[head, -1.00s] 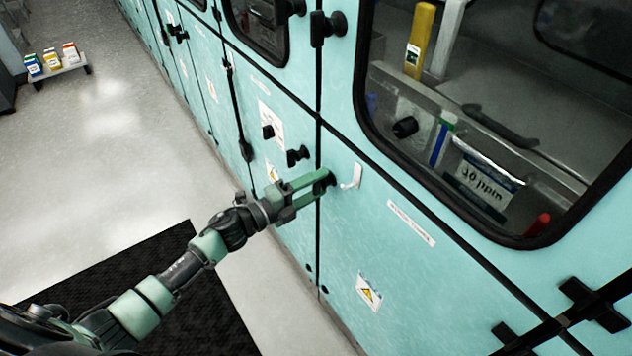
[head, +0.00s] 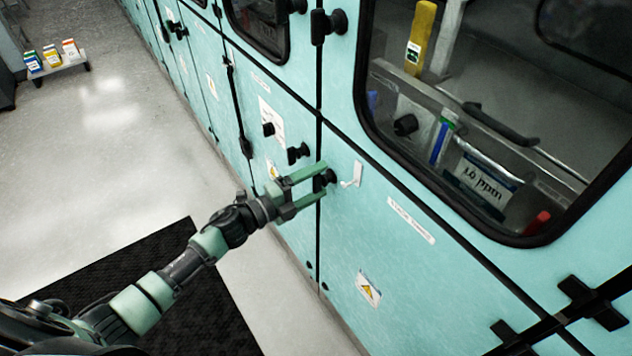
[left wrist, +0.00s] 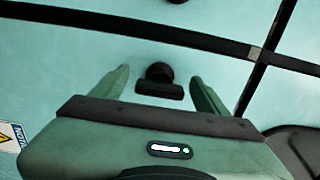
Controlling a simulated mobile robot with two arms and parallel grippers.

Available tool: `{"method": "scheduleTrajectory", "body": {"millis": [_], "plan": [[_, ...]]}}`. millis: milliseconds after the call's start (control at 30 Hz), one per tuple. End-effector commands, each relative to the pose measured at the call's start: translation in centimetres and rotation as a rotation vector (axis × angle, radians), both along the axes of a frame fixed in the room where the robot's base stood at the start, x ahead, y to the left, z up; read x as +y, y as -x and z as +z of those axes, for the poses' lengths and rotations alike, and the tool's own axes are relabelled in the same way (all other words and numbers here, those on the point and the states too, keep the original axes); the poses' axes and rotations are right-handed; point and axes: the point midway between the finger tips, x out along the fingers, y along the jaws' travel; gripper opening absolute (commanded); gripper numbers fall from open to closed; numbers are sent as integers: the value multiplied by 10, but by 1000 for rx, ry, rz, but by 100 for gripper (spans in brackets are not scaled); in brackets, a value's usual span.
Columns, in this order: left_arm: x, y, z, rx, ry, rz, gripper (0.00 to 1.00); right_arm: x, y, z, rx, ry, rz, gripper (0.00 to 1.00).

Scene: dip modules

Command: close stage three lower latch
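A small black latch (head: 329,177) sits on the teal lower panel beside the dark vertical seam, with a white hook-shaped tab just right of it. It also shows in the left wrist view (left wrist: 159,82) as a round knob with a wider bar. My left gripper (head: 322,178) is open, its two green fingers pointing at the panel on either side of the latch. In the left wrist view the gripper (left wrist: 158,84) shows a gap between each finger and the latch. No label naming the stage is readable. My right gripper is not in view.
The white tab (head: 352,174) is close to the fingers. Other black latches (head: 298,154) sit along the seams to the left and above. A windowed door (head: 520,236) is above right. A black mat (head: 170,290) lies on the floor; a low cart (head: 58,64) stands far left.

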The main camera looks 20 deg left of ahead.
Motion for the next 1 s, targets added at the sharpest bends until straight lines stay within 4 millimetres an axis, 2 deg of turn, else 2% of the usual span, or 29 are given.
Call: {"method": "scheduleTrajectory", "body": {"millis": [233,633,1000], "plan": [[5,7,-2,0,-1,-1,75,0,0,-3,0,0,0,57],[43,55,-3,2,-1,0,75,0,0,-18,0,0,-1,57],[48,62,0,0,0,0,75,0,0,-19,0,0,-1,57]]}}
